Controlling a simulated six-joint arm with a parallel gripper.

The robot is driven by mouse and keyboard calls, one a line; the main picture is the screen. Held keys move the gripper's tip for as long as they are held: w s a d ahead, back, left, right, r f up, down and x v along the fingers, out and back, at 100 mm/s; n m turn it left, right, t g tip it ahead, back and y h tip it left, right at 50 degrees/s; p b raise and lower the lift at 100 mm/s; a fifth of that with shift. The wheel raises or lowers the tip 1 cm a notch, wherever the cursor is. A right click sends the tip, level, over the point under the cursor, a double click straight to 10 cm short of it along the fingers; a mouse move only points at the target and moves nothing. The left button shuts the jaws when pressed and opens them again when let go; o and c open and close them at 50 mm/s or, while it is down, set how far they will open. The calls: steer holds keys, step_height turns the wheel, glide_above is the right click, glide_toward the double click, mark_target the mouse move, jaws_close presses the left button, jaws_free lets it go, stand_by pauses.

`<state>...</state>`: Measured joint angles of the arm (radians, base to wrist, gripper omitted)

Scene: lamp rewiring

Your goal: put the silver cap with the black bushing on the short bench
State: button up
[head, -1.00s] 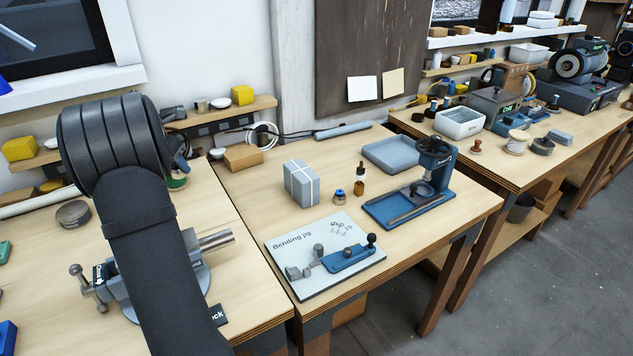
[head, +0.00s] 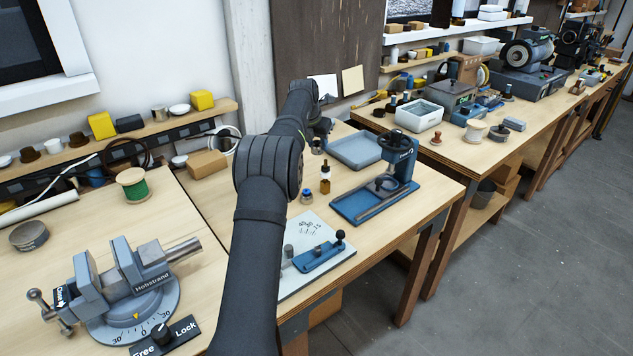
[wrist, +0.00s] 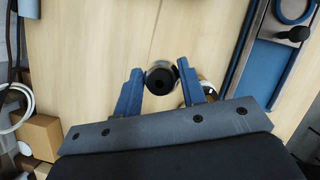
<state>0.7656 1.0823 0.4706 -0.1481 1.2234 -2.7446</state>
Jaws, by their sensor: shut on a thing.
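In the wrist view, my gripper (wrist: 160,76) is shut on the silver cap with the black bushing (wrist: 161,78). The cap is a small silver ring with a dark round centre, held between the blue fingertips. In the head view, my gripper (head: 318,132) is over the back part of the middle bench (head: 345,285), a short wooden one. A small dark and silver thing (head: 317,147) shows just below it, probably the held cap. The wrist view shows bare wood beyond the fingertips; I cannot tell how high the cap is above it.
An amber dropper bottle (head: 325,180), a small blue jar (head: 307,196), a grey-blue tray (head: 357,150) and a blue press (head: 392,172) stand nearby. The bending jig (head: 318,255) is at the front. A cardboard box (head: 207,164) is at the back left.

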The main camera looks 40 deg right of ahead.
steer(key=s+d, duration=0.7)
steer(key=d, duration=0.1)
glide_toward(351, 178)
steer(key=shift+w+d+f, duration=0.2)
steer(key=shift+d+f, duration=0.05)
steer(key=shift+d, duration=0.2)
steer(key=shift+w+d+f, duration=0.25)
steer(key=shift+d, duration=0.2)
steer(key=shift+f+m, duration=0.3)
steer(key=shift+f, duration=1.7)
steer(key=o, duration=0.6)
steer(key=shift+f, duration=0.15)
steer(key=o, duration=0.4)
steer(key=shift+o, duration=0.2)
